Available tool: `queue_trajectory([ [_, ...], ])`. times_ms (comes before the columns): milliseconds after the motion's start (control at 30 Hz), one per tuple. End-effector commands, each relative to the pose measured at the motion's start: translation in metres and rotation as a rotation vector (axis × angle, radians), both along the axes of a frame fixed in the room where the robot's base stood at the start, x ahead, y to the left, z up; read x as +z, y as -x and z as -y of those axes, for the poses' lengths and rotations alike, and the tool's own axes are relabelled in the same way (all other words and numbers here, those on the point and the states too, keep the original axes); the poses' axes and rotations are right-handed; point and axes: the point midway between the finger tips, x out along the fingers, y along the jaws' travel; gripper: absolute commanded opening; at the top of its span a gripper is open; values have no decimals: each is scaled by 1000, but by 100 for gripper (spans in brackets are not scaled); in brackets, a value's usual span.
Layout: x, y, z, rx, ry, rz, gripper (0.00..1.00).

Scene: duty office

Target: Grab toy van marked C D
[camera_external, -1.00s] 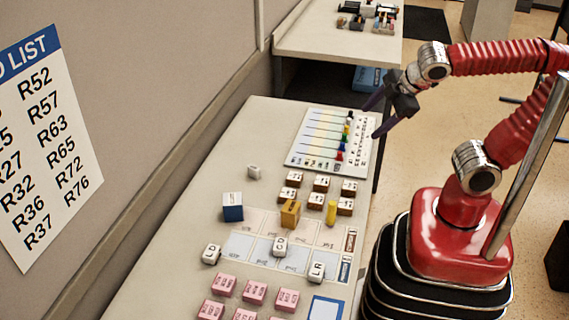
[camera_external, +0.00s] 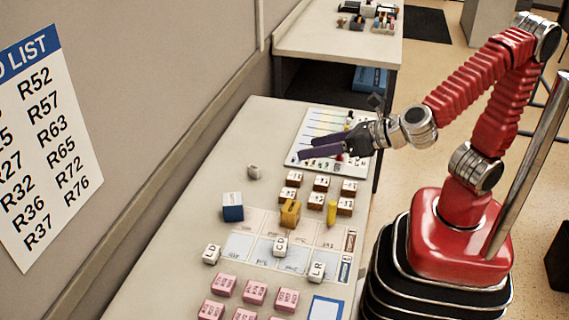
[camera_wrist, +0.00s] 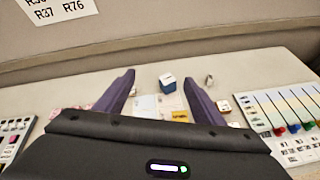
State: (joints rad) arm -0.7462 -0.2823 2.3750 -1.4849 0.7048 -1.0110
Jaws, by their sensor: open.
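The small white toy van marked C D (camera_external: 280,246) stands on the pale printed grid sheet (camera_external: 244,221) on the table. My gripper (camera_external: 301,148) is open and empty, above the table near the board with coloured pegs. Its purple fingers point left, and it is well behind and above the van. In the wrist view the fingers are spread apart, and I cannot make out the C D van there; the gripper body covers the near table.
Similar white pieces marked LD (camera_external: 212,253) and LR (camera_external: 316,271) flank the van. A blue-and-white block (camera_external: 232,207), a yellow block (camera_external: 290,213), brown blocks (camera_external: 321,183) and pink blocks (camera_external: 254,293) stand around. The peg board (camera_external: 310,125) lies behind.

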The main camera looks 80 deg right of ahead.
Motion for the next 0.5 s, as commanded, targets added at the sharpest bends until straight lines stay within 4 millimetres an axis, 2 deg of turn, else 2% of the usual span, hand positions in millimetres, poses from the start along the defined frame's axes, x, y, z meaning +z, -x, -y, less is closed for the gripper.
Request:
queue_trajectory([
  [100,-2,1,-24,97,88,17,62],
  [333,-6,6,-62,256,234,54,62],
  [500,-25,6,-63,260,244,54,62],
])
